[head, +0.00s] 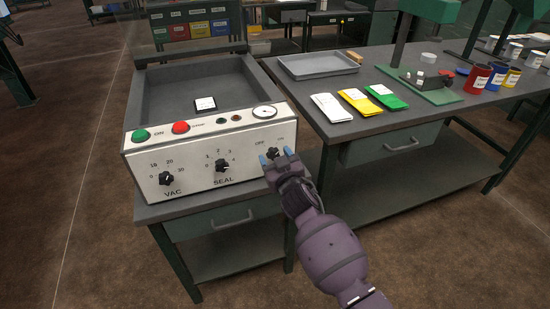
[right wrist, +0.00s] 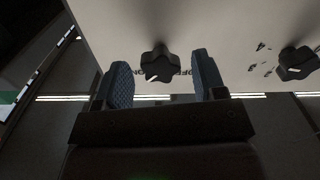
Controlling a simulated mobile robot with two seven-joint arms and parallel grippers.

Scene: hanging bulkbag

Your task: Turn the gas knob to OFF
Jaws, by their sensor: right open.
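The gas knob (head: 273,153) is a black lobed knob at the right end of the white control panel (head: 245,145), below an OFF label. My right gripper (head: 271,158) is right in front of it and partly covers it in the head view. In the right wrist view the gas knob (right wrist: 160,64) sits between the two blue fingertips of my open right gripper (right wrist: 163,80), with a gap on each side. Its white pointer mark faces down and left there. The ON and OFF lettering is partly hidden behind the knob and a finger. My left gripper is not in view.
The SEAL knob (head: 222,166) and VAC knob (head: 166,179) are on the same panel. Above them are a green button (head: 140,135), a red button (head: 181,127) and a round gauge (head: 264,111). A workbench with pouches and a grey tray (head: 318,65) stands to the right.

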